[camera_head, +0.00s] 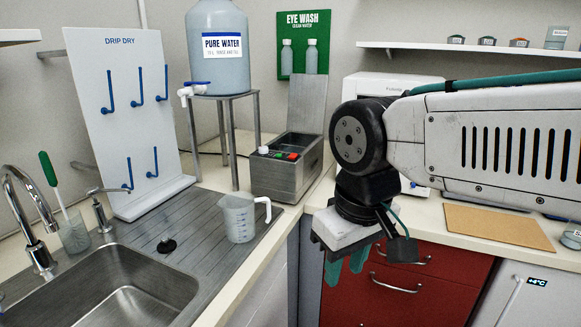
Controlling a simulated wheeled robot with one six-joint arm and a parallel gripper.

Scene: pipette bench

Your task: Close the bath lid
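The bath (278,178) is a grey metal box in the back corner of the bench, with buttons on its front top edge. Its lid (307,103) stands upright at the back, so the bath is open. My gripper (347,266) points down in front of the red drawers, to the right of and nearer than the bath, well apart from it. Its two teal fingers show with a gap between them and nothing held. The gripper body hides part of the fingers.
A measuring jug (238,218) stands on the drainboard in front of the bath. A water tank (219,60) on a metal stand (193,133) is left of it. A white machine (375,84) stands right, behind my arm. A brown board (497,226) lies at right.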

